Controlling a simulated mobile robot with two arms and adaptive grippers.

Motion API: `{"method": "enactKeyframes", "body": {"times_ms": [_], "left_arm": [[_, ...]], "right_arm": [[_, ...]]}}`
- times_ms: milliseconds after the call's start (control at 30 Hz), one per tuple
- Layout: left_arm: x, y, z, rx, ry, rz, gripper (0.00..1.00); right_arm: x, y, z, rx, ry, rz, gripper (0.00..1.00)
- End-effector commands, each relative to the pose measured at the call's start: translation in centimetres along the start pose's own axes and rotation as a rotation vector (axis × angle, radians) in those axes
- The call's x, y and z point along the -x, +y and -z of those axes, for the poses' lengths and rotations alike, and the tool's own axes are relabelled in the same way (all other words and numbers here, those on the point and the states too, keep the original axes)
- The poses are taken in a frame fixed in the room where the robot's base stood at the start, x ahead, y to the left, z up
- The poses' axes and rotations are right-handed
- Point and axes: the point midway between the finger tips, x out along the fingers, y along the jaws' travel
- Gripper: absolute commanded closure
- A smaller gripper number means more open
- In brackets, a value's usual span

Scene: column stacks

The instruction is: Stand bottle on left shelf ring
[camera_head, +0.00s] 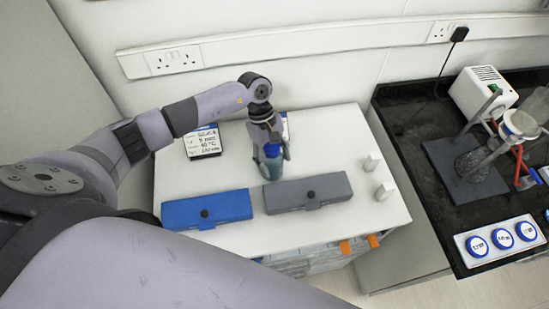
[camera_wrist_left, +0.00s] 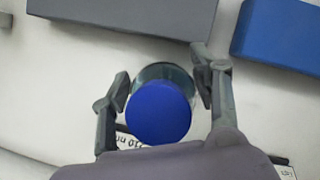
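A clear bottle with a blue cap (camera_head: 272,151) stands upright on the white bench top (camera_head: 330,155), near its middle. My left gripper (camera_head: 271,158) comes down from above with its fingers on either side of the bottle. In the left wrist view the blue cap (camera_wrist_left: 158,112) lies between the two fingers (camera_wrist_left: 165,85), with glass showing beyond it. The fingers are close to the glass; whether both touch it I cannot tell. My right gripper is not in view. I cannot make out a left shelf ring in either view.
A blue case (camera_head: 207,209) and a grey case (camera_head: 307,192) lie in front of the bottle. A lettered card (camera_head: 202,142) stands to the left, two small white blocks (camera_head: 385,190) to the right. A dark bench (camera_head: 425,120) at right holds a stand with glassware and a white device (camera_head: 483,92).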

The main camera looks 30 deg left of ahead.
Motion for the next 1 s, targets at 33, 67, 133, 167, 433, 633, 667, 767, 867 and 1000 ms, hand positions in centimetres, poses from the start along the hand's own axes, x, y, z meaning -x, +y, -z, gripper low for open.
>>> {"method": "enactKeyframes", "body": {"times_ms": [33,67,133,167,433,633,667,767,867,1000], "left_arm": [[0.1,0.0,0.0,0.0,0.0,0.0,0.39],[0.1,0.0,0.0,0.0,0.0,0.0,0.37],[0.1,0.0,0.0,0.0,0.0,0.0,0.32],[0.1,0.0,0.0,0.0,0.0,0.0,0.3],[0.1,0.0,0.0,0.0,0.0,0.0,0.25],[0.5,0.0,-0.2,0.001,0.0,0.0,0.25],[0.5,0.1,-0.1,0.0,0.001,-0.002,0.25],[1.8,0.1,0.2,-0.001,0.004,-0.005,0.25],[3.8,0.1,0.3,-0.001,0.005,-0.006,0.25],[6.9,0.1,0.2,-0.001,0.004,-0.005,0.25]], "right_arm": [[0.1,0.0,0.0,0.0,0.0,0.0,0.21],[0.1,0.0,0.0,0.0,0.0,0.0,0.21],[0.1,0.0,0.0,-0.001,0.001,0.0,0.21],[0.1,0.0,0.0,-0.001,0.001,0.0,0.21],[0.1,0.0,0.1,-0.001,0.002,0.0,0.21],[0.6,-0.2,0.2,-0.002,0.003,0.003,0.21],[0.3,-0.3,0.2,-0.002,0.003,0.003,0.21],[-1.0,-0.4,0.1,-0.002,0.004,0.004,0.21],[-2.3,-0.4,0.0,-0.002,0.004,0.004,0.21],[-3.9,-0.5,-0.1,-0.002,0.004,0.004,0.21]]}}
